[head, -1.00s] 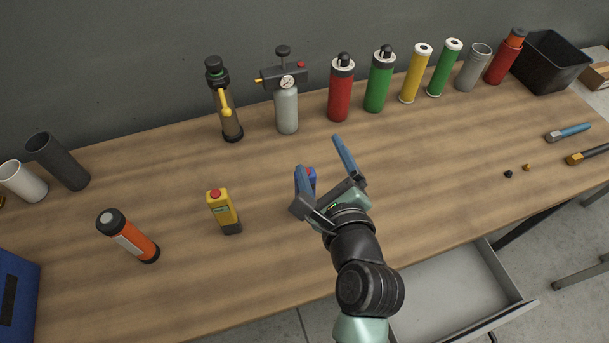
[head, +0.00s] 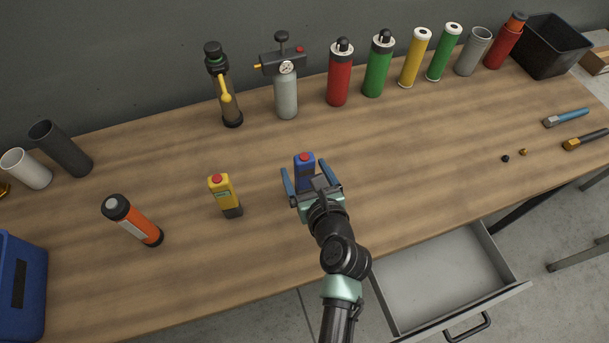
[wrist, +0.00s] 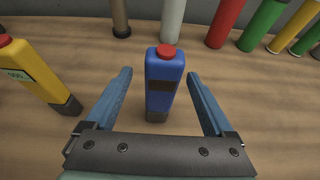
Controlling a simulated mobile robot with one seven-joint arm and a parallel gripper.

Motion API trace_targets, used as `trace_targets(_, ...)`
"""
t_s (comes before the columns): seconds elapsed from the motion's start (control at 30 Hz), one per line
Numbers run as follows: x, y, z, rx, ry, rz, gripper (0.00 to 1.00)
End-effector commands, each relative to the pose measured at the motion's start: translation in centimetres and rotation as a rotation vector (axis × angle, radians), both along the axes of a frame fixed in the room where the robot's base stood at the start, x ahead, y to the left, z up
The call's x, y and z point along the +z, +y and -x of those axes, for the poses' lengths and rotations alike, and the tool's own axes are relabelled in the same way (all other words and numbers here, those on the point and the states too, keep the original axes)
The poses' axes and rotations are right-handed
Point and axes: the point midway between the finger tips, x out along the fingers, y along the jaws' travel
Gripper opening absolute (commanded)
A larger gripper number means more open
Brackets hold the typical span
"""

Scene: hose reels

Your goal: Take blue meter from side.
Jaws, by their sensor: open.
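The blue meter (head: 304,168) stands upright on the wooden bench, with a red knob on top. In the wrist view the blue meter (wrist: 162,85) stands between and slightly beyond my two blue fingers. My gripper (head: 311,175) is open and low over the bench, one finger to each side of the meter. In the wrist view my gripper (wrist: 160,88) shows a gap on both sides of the meter, and neither finger appears to touch it. The meter's lower part is hidden by my gripper in the head view.
Several bottles and cylinders, including a red one (head: 340,75), line the back. An open drawer (head: 440,275) juts out in front.

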Motion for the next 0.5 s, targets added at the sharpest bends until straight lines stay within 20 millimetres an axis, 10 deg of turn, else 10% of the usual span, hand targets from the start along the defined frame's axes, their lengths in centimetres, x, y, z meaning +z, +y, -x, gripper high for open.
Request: trace_targets(0.5,-1.8,1.0,-4.5,0.002,-0.001,0.001,0.88)
